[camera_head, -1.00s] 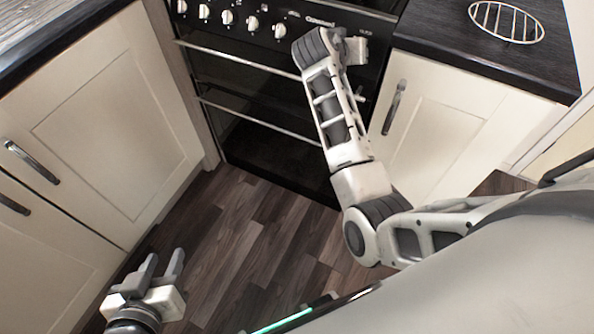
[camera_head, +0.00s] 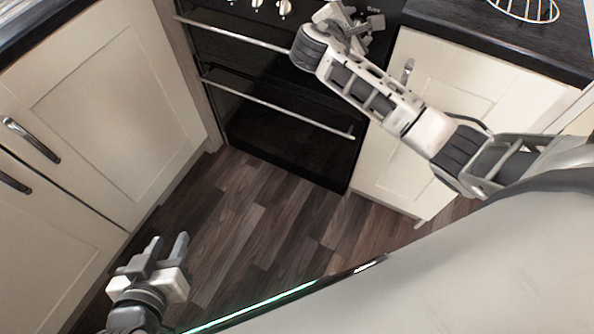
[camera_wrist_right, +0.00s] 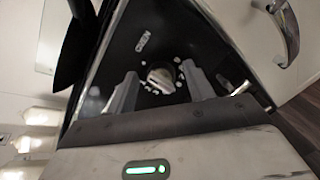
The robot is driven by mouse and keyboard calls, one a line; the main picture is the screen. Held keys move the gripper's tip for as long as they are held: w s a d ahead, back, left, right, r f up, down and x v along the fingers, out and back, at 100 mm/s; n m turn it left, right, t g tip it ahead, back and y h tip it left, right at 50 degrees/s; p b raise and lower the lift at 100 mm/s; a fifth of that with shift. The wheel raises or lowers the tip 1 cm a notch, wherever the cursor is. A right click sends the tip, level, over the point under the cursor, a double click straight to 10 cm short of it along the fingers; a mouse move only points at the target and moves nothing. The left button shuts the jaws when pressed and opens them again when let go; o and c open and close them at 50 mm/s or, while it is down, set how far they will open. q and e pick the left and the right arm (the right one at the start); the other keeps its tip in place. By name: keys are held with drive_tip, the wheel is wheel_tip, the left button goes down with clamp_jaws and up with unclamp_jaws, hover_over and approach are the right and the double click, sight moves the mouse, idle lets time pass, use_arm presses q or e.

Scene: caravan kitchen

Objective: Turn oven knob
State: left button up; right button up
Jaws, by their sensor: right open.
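The black oven (camera_head: 290,155) stands at the back with its control panel along the top. Knobs (camera_head: 257,3) show at the top edge of the head view. In the right wrist view one oven knob (camera_wrist_right: 160,77), pale with a ring of marks, lies on the black panel between and beyond my right gripper's fingers (camera_wrist_right: 160,92), which are open. In the head view my right gripper (camera_head: 362,25) is at the right end of the panel, partly hidden by its own wrist. My left gripper (camera_head: 167,247) is open and empty above the floor at the lower left.
Two horizontal oven handles (camera_head: 280,108) cross the oven front below the panel. Cream cupboards (camera_head: 110,120) stand left, another (camera_head: 455,90) right, with a bar handle (camera_head: 407,71). A wire rack (camera_head: 525,8) sits on the dark worktop. The wooden floor (camera_head: 260,215) is clear.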

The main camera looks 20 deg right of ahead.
drive_tip(key=s+a+r+n+p, duration=0.15)
drive_tip(key=s+a+r, duration=0.35)
drive_tip(key=s+a, duration=0.6)
use_arm(q)
drive_tip(key=r+p, duration=0.1)
drive_tip(key=r, duration=0.1)
drive_tip(key=r+p, duration=0.1)
drive_tip(key=shift+w+r+p, duration=0.25)
drive_tip(key=shift+r+p, duration=0.05)
use_arm(e)
drive_tip(key=s+a+f+m+y, duration=0.4)
drive_tip(key=a+f+y, duration=0.1)
drive_tip(key=f, duration=0.3)
drive_tip(key=s+a+f+m+y, duration=0.5)
drive_tip(key=f+y, duration=0.3)
drive_tip(key=f, duration=0.1)
drive_tip(key=shift+a+f+t, duration=0.25)
drive_tip(key=shift+t, duration=0.15)
drive_tip(key=shift+s, duration=0.15)
